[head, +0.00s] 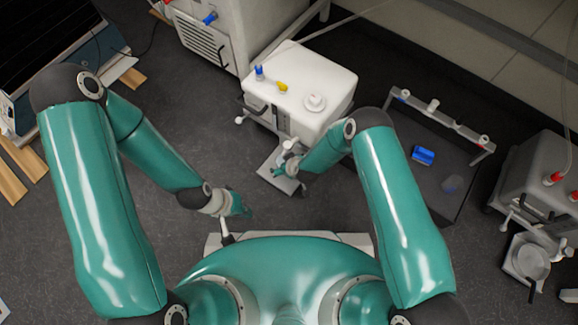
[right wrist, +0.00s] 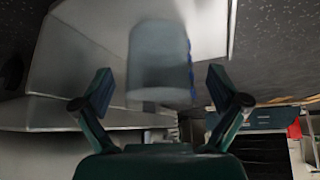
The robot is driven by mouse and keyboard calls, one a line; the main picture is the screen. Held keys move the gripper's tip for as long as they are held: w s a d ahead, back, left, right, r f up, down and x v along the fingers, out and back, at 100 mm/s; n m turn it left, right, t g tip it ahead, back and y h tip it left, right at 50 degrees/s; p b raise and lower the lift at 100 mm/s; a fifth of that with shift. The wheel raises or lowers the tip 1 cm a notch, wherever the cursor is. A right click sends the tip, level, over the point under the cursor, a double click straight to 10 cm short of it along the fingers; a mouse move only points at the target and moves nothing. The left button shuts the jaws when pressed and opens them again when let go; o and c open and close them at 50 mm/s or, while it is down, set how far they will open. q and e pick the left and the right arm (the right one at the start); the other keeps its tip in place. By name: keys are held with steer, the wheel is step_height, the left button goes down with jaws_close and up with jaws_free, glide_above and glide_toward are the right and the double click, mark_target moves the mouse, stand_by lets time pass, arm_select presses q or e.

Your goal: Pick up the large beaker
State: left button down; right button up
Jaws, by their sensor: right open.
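The large beaker (right wrist: 158,50) is a pale, see-through cylinder with small blue marks down one side, seen in the right wrist view. It stands between the spread fingers of my right gripper (right wrist: 160,82), with a gap to each finger. My right gripper (head: 281,170) is open, over the small platform (head: 287,186) of the white machine in the head view. The beaker is not clearly visible there. My left gripper (head: 240,207) hangs over the floor to the left, near my base; its fingers are too small to read.
The white shaker machine (head: 318,72) stands just behind the platform. On the right, a dark tray (head: 415,180) holds a blue item (head: 423,155) and a faint clear vessel (head: 452,183). Another machine (head: 540,170) has a round vessel (head: 530,261) in front. Dark floor between is clear.

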steer(key=shift+r, duration=0.1)
steer(key=c, duration=1.6)
